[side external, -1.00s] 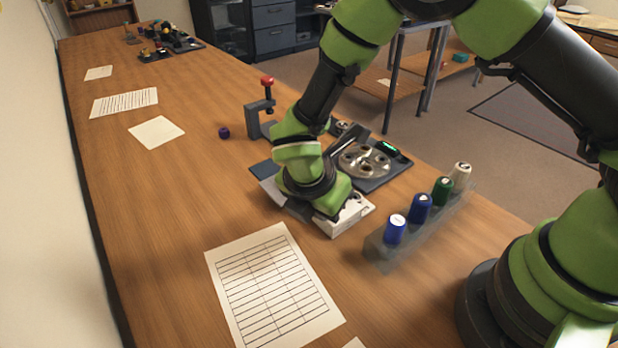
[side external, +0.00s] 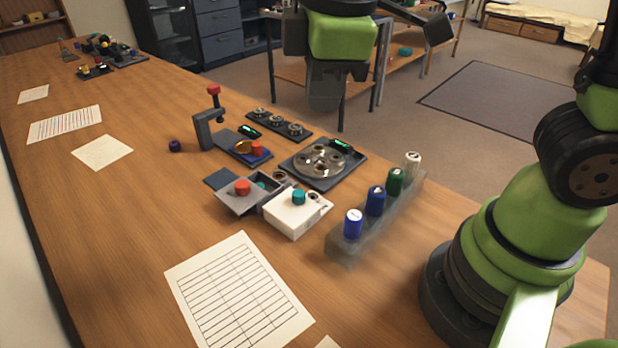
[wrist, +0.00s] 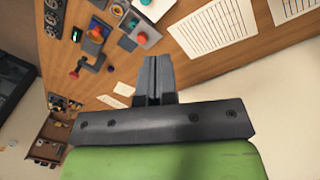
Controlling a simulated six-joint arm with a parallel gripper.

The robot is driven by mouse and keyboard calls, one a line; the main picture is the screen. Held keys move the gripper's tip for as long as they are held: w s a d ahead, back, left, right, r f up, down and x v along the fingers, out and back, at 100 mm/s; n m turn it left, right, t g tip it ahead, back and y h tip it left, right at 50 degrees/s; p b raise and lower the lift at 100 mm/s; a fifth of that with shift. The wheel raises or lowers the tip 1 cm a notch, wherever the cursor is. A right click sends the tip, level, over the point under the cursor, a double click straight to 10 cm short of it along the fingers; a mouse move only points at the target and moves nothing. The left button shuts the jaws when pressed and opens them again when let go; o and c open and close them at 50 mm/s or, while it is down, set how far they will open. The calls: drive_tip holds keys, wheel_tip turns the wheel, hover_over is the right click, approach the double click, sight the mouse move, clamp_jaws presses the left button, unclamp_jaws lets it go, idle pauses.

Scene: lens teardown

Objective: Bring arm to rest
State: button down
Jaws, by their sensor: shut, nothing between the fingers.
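My gripper (wrist: 153,80) is shut and empty in the wrist view, with its two dark fingers together in front of the bench. In the side view my arm is raised at the top, clear of the bench, and the fingertips are hard to make out. The wooden bench (side external: 120,215) runs across the side view and also shows in the wrist view (wrist: 208,62).
A clear rack (side external: 350,252) holds several capped bottles near my base. Behind it stand a white box (side external: 290,222), a grey tray (side external: 232,202), a round-plate device (side external: 320,162) and a red-topped press (side external: 205,130). Printed sheets (side external: 238,295) lie at left.

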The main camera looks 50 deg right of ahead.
drive_tip(key=s+d+r+m+t+y, duration=0.1)
drive_tip(key=s+d+r+m+t, duration=0.1)
drive_tip(key=s+m, duration=0.3)
drive_tip(key=s+d+r+m+t+y, duration=0.1)
drive_tip(key=s+d+r+m+t, duration=0.1)
drive_tip(key=s+m, duration=0.3)
drive_tip(key=r+m+t, duration=0.1)
drive_tip(key=m, duration=0.3)
drive_tip(key=shift+s+d+r+y, duration=0.3)
drive_tip(key=shift+s+d, duration=0.05)
drive_tip(key=shift+s, duration=0.05)
